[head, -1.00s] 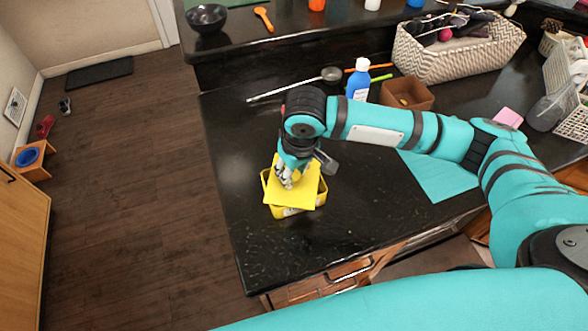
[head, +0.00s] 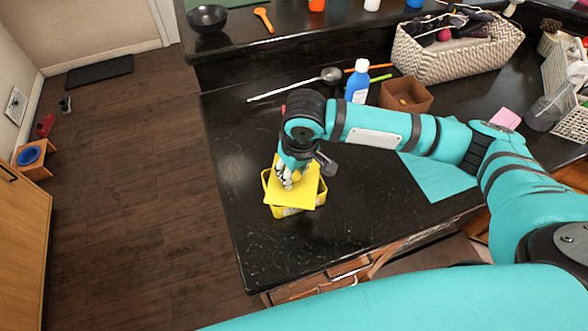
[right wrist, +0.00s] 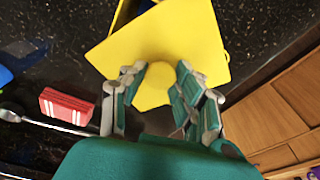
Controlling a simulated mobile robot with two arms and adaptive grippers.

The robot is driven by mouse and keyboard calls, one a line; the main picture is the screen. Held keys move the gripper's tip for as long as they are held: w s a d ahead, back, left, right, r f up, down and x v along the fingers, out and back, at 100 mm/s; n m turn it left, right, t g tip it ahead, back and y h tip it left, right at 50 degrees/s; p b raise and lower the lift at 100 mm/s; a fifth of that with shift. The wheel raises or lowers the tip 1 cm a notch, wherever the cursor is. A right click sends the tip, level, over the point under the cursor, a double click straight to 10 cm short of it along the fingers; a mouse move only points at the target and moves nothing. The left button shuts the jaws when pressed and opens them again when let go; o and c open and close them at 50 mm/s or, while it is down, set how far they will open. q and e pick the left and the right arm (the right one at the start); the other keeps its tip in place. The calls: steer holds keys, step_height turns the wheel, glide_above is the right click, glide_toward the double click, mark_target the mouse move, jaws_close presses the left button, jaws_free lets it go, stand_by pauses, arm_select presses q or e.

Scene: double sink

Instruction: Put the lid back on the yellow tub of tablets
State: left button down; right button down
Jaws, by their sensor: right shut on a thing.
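The yellow tub (head: 286,212) stands on the dark counter near its front left corner. The yellow lid (head: 307,194) is over the tub, turned at an angle to its rim, so some corners of the tub show past it. My right gripper (head: 286,179) comes from above and is shut on the lid's round knob. In the right wrist view the fingers of my right gripper (right wrist: 165,88) close around the knob (right wrist: 172,77) of the lid (right wrist: 150,42). Part of the tub shows beyond the lid. I cannot tell whether the lid touches the rim. My left gripper is not in view.
A blue bottle (head: 357,83), a brown box (head: 406,97) and a ladle (head: 296,86) are behind my right arm. A woven basket (head: 456,50) is further back. A red and white striped block (right wrist: 66,106) shows in the right wrist view. The counter left of the tub is clear.

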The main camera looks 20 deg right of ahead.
steer(key=c, duration=0.9)
jaws_free()
steer(key=shift+o, duration=0.4)
steer(key=o, duration=0.4)
steer(key=shift+r, duration=0.1)
step_height(320, 180, up, 5)
steer(key=p, duration=0.6)
steer(key=shift+r+p, duration=0.95)
steer(key=shift+p, duration=0.3)
